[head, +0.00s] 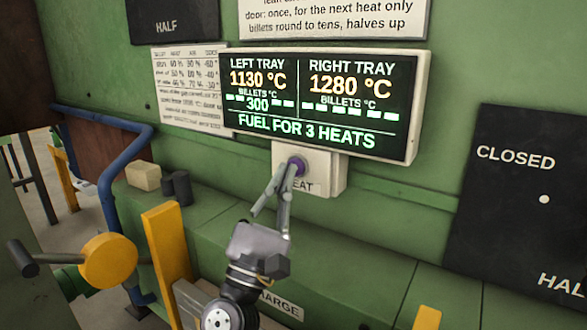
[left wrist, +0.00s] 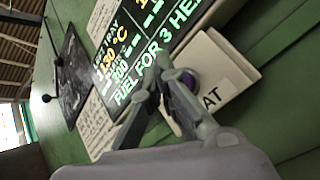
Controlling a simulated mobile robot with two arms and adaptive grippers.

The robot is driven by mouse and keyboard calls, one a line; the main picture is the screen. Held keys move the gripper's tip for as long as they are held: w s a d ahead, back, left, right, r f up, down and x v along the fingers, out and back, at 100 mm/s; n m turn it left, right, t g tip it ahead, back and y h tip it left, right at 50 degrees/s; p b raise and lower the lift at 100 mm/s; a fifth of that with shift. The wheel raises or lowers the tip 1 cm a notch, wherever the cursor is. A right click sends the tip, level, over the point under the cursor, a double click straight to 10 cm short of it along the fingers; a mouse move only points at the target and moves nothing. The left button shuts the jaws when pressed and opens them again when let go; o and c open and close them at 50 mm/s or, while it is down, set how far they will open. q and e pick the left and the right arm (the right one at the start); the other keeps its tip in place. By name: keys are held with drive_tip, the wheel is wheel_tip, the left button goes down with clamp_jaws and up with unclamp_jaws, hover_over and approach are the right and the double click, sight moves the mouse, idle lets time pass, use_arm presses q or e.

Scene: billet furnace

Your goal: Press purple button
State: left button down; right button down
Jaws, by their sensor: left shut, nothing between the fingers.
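The purple button (head: 297,166) sits on a white box (head: 333,176) marked with a label ending in "EAT", below the display on the green wall. The button also shows in the left wrist view (left wrist: 188,80), partly covered by a finger. My left gripper (head: 284,172) is shut and empty, with its fingertips at the button in the head view. I cannot tell whether they touch it. In the left wrist view the fingertips (left wrist: 164,68) overlap the button's left edge. My right gripper is not in view.
The display (head: 318,148) reads left tray 1130 °C, right tray 1280 °C, fuel for 3 heats. A black "CLOSED" panel (head: 520,190) is at right. A yellow post (head: 168,255), a yellow-hubbed handle (head: 108,260) and a blue pipe (head: 112,175) stand at left. Small blocks (head: 143,175) lie on the ledge.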

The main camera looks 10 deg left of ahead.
use_arm(q)
drive_tip(key=shift+w, duration=0.1)
drive_tip(key=shift+w+d, duration=0.15)
drive_tip(key=shift+w, duration=0.15)
drive_tip(key=shift+w+d, duration=0.15)
drive_tip(key=shift+w, duration=0.2)
idle(0.8)
drive_tip(key=shift+s, duration=0.15)
drive_tip(key=shift+s+a, duration=0.3)
drive_tip(key=shift+s, duration=0.3)
drive_tip(key=s, duration=0.1)
drive_tip(key=s+a+p, duration=0.1)
drive_tip(key=s, duration=0.2)
drive_tip(key=shift+s+a, duration=0.35)
